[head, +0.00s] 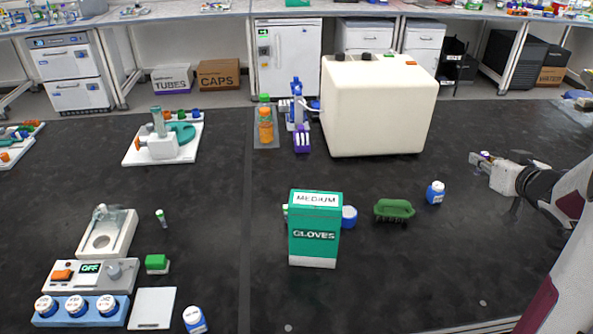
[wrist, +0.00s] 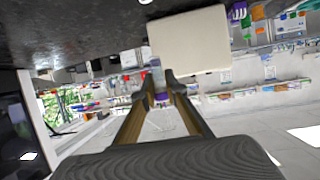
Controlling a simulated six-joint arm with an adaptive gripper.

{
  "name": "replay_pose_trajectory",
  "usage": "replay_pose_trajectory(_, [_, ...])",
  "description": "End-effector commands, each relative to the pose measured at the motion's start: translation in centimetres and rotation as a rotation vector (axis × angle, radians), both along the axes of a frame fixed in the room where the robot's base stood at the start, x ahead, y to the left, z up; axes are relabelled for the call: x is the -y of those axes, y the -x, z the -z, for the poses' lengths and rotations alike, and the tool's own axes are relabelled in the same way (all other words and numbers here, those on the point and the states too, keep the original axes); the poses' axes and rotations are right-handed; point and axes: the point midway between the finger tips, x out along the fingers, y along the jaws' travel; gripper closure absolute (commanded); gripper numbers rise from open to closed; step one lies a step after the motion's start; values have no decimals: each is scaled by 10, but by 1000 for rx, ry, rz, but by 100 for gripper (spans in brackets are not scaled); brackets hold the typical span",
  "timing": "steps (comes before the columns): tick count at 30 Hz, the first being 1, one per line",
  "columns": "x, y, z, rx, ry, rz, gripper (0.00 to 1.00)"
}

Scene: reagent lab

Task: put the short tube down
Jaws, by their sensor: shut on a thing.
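My gripper (head: 476,160) is at the right of the head view, above the black bench. It is shut on a small tube with a purple cap (head: 485,154), taken to be the short tube. In the wrist view the tube (wrist: 157,74) sits between the two fingertips (wrist: 160,92), with its clear body beyond them and its purple cap on the near side. In the head view the fingers hide most of the tube.
A blue-and-white bottle (head: 436,193) and a green brush-like object (head: 394,210) stand left of my gripper. A green glove box (head: 315,230) is mid-bench, and a large cream box (head: 375,108) stands behind. Bench right of the glove box toward the front is clear.

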Motion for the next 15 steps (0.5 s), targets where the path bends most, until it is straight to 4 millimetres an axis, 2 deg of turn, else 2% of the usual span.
replay_pose_trajectory(3, [0,0,-21,2,3,1,94])
replay_pose_trajectory(9, [0,0,-44,2,1,1,94])
replay_pose_trajectory(15, [-31,-20,-42,0,-1,-49,94])
